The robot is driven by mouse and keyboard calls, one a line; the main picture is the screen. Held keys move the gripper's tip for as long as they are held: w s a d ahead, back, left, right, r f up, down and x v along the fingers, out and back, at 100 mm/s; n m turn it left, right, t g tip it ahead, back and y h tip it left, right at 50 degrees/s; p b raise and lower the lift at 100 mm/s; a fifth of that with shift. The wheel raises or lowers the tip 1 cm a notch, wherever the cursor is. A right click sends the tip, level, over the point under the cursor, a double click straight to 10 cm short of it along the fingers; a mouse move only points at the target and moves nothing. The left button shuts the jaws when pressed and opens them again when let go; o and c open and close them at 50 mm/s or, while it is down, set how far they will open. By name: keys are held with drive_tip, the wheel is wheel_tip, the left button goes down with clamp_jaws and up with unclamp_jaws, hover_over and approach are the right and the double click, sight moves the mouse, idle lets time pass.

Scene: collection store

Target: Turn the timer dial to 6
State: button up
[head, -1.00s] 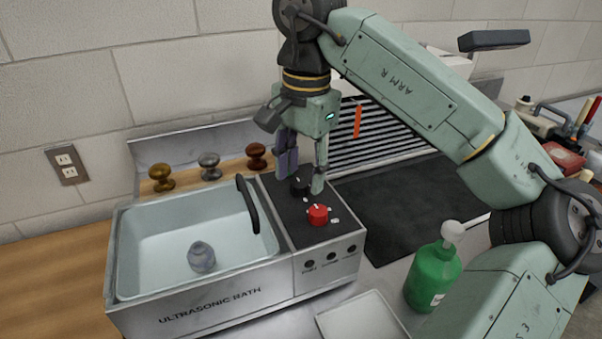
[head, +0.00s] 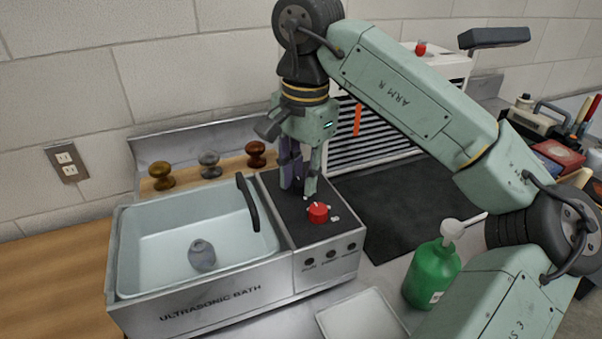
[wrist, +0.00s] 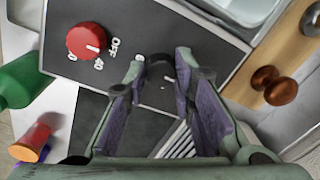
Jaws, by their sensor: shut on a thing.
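The ultrasonic bath's dark control panel (head: 285,215) carries a red dial (head: 318,212) and a black dial. The red dial (wrist: 87,40) has OFF and 40 printed beside it in the wrist view. The black dial (wrist: 160,68) is between my fingertips there, mostly covered, with a partly hidden white digit beside it. My gripper (head: 299,188) points down at the panel behind the red dial, and its fingers (wrist: 160,76) are shut on the black dial. Where the black dial points cannot be read.
The basin (head: 135,225) with a grey object (head: 202,256) and a black handle (head: 248,203) lies left of the panel. Several knobs (head: 209,164) stand behind it. A green bottle (head: 432,272) and pale tray (head: 362,318) are at the front right. A dark mat (head: 400,205) is clear.

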clamp_jaws()
